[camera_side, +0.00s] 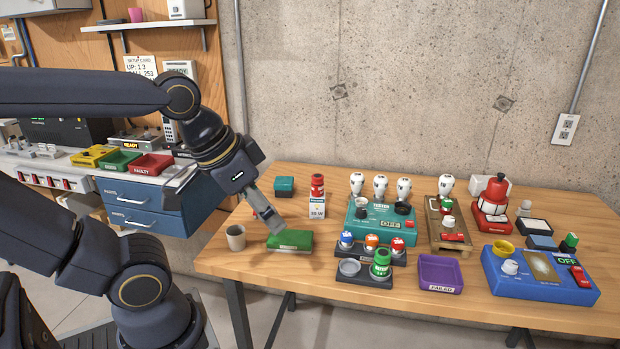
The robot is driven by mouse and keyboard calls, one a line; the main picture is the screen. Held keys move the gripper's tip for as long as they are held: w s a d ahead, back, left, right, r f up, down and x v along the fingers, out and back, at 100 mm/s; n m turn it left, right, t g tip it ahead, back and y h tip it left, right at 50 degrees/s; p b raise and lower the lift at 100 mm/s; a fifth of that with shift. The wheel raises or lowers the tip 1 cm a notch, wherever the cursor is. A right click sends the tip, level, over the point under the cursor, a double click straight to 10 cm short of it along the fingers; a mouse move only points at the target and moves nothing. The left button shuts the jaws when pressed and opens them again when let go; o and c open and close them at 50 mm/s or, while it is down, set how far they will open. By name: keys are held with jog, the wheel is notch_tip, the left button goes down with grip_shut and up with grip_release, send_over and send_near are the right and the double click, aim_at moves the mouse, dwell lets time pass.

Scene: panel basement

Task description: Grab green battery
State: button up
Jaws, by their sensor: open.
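A green cylinder with a pale label, which looks like the green battery (381,265), stands upright in the right side of a dark two-place holder (362,279) near the table's front edge. The round place at its left is empty. My gripper (273,224) points down and to the right above a flat green block or tray (290,241), left of the green battery and well apart from it. It is open, and I see nothing held in it. Whether its fingertips touch the green piece is hard to tell.
A rack with blue, orange and red-topped pieces (371,243) stands just behind the holder. A teal tester (372,221) is behind that. A purple tray (440,272) lies to the right, a cup (236,238) at the left. A red-topped cylinder (317,186) stands on a white box.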

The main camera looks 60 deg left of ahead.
jog(key=w+r+m, duration=0.4)
jog(key=w+r, duration=0.4)
jog(key=w, duration=0.1)
jog(key=m+g, duration=0.3)
jog(key=g, duration=0.2)
send_over(383, 252)
notch_tip(383, 252, down, 10)
jog(key=shift+g, duration=0.3)
notch_tip(383, 252, down, 15)
jog(key=shift+w+r, duration=0.1)
notch_tip(383, 252, down, 6)
jog(key=shift+r, duration=0.1)
grip_shut()
